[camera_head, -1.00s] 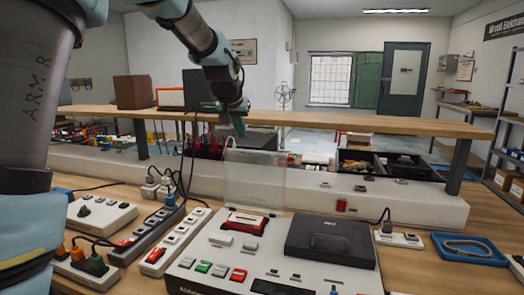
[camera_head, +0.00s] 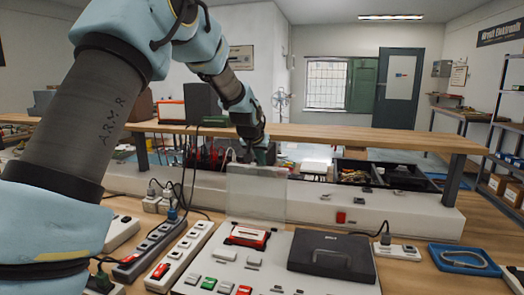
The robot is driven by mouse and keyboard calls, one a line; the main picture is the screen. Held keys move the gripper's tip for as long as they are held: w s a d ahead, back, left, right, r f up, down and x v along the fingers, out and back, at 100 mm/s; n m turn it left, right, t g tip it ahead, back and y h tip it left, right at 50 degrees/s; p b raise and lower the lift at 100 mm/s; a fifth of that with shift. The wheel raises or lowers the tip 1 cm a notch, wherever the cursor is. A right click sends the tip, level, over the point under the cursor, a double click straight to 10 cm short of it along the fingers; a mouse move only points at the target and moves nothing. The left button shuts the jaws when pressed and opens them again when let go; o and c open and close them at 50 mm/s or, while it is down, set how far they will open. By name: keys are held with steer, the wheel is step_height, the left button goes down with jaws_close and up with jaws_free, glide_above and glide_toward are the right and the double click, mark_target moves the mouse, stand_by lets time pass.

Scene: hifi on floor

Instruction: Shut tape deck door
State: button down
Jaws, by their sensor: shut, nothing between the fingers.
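The tape deck (camera_head: 222,262) is a light grey panel on the workbench in front of me. Its clear door (camera_head: 255,195) stands upright, open, behind a red and white cassette (camera_head: 247,236) in the deck. My gripper (camera_head: 262,156) is shut and empty. It shows small at the end of my arm, at or just behind the door's top edge. I cannot tell whether it touches the door. A black lidded box (camera_head: 332,256) sits on the deck's right part, beside the cassette.
Power strips (camera_head: 180,256) with switches and cables lie left of the deck. A blue tray (camera_head: 463,259) and a plugged socket strip (camera_head: 398,250) are at right. A raised wooden shelf (camera_head: 350,136) crosses behind, with a red object (camera_head: 340,217) on the ledge below.

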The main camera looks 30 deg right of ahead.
steer(key=shift+s+a+f+p, duration=0.15)
steer(key=shift+s+a+p, duration=0.15)
steer(key=shift+s+a, duration=0.45)
steer(key=shift+b, duration=0.5)
